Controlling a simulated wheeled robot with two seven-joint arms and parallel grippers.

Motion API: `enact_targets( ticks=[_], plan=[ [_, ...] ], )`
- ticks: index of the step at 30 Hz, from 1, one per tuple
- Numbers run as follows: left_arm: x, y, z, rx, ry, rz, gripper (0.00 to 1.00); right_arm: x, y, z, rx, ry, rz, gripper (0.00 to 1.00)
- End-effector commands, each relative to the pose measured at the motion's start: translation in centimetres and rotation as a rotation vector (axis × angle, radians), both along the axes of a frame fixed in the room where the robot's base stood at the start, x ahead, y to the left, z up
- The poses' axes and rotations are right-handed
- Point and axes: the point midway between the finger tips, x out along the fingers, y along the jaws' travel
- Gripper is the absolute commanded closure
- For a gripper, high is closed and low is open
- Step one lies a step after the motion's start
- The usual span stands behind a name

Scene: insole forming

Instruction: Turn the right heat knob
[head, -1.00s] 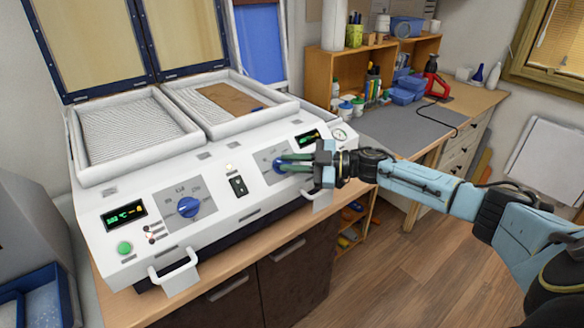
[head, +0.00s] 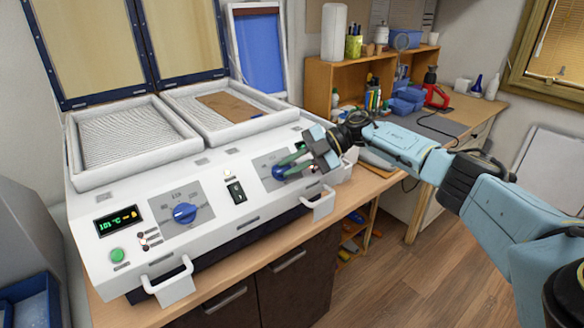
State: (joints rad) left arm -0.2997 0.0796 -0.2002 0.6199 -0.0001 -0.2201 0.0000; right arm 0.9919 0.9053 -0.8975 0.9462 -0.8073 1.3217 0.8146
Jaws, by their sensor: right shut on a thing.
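The right heat knob (head: 280,172) is a blue dial on a grey plate on the right of the white machine's sloped front panel. My right gripper (head: 287,165) has its green-tipped fingers on this knob and is shut on it, with the wrist tilted up to the right. The fingers hide part of the knob and its markings. The left heat knob (head: 184,213) is a matching blue dial on the left plate, with nothing touching it. My left gripper is not in view.
The white machine (head: 205,246) has two open trays on top and raised lids behind. A black switch (head: 236,191) sits between the knobs, and a handle (head: 318,205) sticks out below the right knob. A wooden shelf (head: 318,85) stands behind my right arm.

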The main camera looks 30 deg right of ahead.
Motion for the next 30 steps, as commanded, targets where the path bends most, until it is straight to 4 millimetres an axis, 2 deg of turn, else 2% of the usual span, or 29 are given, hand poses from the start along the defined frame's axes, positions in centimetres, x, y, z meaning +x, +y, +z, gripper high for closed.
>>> enact_targets(
  ticks=[13, 14, 19, 30],
  plan=[
    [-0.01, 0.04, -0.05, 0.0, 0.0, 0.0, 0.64, -0.04, 0.18, -0.05, -0.007, -0.001, 0.014, 1.0],
    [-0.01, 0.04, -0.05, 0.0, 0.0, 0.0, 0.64, -0.03, 0.19, -0.06, -0.007, -0.001, 0.014, 0.85],
    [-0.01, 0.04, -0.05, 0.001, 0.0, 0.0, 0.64, -0.02, 0.16, -0.05, -0.007, -0.001, 0.013, 0.65],
    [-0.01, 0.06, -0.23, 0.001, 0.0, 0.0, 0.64, -0.14, -0.56, 0.24, -0.008, -0.002, 0.008, 0.65]
  ],
)
